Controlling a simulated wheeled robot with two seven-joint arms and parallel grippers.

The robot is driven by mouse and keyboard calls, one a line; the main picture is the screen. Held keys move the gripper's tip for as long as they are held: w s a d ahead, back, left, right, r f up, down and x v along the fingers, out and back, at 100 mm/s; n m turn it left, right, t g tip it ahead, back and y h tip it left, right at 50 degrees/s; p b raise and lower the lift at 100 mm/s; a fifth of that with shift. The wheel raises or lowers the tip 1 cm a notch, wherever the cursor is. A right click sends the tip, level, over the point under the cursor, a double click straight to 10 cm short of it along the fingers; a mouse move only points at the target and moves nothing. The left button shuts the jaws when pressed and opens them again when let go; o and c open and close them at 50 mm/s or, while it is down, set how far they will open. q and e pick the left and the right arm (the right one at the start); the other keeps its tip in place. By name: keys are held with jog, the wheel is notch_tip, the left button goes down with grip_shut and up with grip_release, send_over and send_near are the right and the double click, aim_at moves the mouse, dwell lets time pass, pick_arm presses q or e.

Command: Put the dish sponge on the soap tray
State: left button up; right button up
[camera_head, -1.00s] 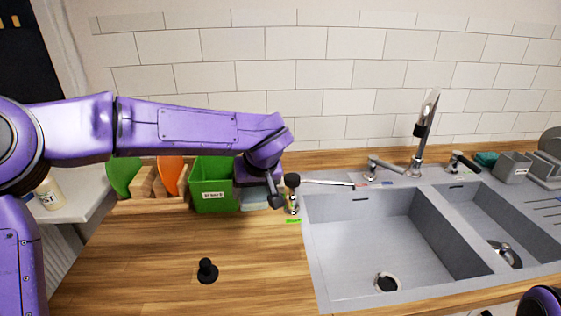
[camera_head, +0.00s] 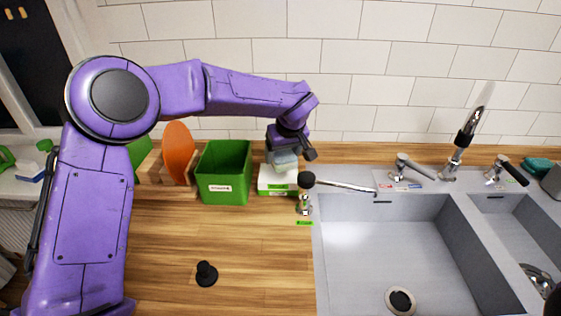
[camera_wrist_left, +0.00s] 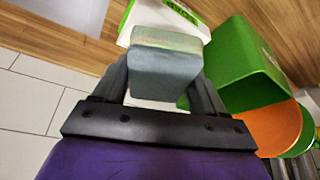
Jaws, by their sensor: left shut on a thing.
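My left gripper (camera_head: 284,148) is shut on the dish sponge (camera_head: 284,160), a pale grey-blue block, and points down. The left wrist view shows the sponge (camera_wrist_left: 165,70) between the two fingers of the gripper (camera_wrist_left: 165,85), with a yellow-green layer at its far end. The soap tray (camera_head: 275,182), white with green labels, is on the counter directly below the sponge. Part of the tray (camera_wrist_left: 128,32) shows behind the sponge in the wrist view. Whether the sponge touches the tray I cannot tell. My right gripper is not in view.
A green bin (camera_head: 224,170) stands close left of the tray, beside a wooden holder with an orange board (camera_head: 178,152). A dispenser with a long spout (camera_head: 305,190) stands close right, by the grey sink (camera_head: 385,235). A black knob (camera_head: 206,272) is on the otherwise clear front counter.

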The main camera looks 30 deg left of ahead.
aim_at(280, 175)
pick_arm(q)
jog(key=shift+w+a+f, duration=0.35)
jog(key=shift+a+f, duration=0.15)
jog(key=shift+f, duration=0.25)
jog(key=x, duration=0.1)
jog(key=p+x, duration=0.1)
jog(key=x, duration=0.2)
jog(key=shift+d+f, duration=0.25)
jog(key=shift+f, duration=0.1)
jog(key=shift+s, duration=0.15)
jog(key=o, duration=0.9)
jog(key=shift+o, duration=0.2)
jog(key=b+v, duration=0.1)
jog(key=v, duration=1.1)
jog(key=shift+r, duration=0.1)
